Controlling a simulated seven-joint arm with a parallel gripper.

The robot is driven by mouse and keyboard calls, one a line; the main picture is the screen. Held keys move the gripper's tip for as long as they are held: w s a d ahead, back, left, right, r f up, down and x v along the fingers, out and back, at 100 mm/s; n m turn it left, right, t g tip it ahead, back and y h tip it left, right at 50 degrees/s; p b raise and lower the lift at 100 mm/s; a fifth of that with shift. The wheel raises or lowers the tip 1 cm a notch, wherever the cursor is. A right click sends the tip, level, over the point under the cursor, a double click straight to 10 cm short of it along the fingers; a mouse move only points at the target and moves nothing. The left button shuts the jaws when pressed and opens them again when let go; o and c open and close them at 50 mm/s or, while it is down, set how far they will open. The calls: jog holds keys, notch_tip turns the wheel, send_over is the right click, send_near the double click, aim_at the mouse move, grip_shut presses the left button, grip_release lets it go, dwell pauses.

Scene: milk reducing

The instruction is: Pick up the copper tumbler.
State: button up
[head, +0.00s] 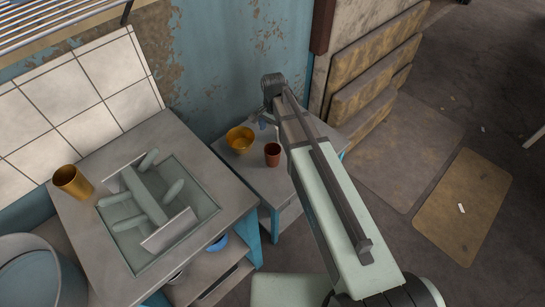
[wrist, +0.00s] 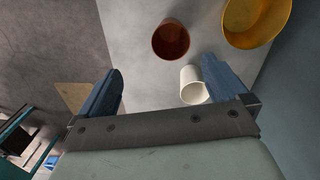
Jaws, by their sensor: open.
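A reddish-brown, copper-coloured tumbler (head: 272,155) stands upright on the small grey side table. In the wrist view the tumbler (wrist: 171,40) is seen from above, beyond the fingertips and roughly between their lines. My gripper (wrist: 163,72) is open, with its blue fingers spread wide and nothing held. The tumbler looks apart from both fingers. In the head view my arm partly hides the gripper, behind the tumbler. A larger golden tumbler (head: 75,184) stands on the left counter.
A golden bowl (head: 240,139) sits beside the tumbler; it also shows in the wrist view (wrist: 257,18). A white cup (wrist: 192,85) is close to the right finger, which overlaps it in view. The rusty blue wall (head: 215,60) stands behind the side table (head: 250,173).

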jog(key=w+n, duration=0.1)
jog(key=n, duration=0.3)
send_near(272, 150)
jog(key=shift+t, duration=0.3)
jog(key=shift+s+d+f, duration=0.1)
jog(key=shift+s+f, duration=0.45)
jog(key=shift+f, duration=0.45)
jog(key=shift+s+f, duration=0.6)
jog(key=shift+f, duration=0.35)
jog(key=shift+s+d+f, duration=0.1)
jog(key=shift+s+f, duration=0.45)
jog(key=shift+f, duration=0.45)
jog(key=c, duration=1.1)
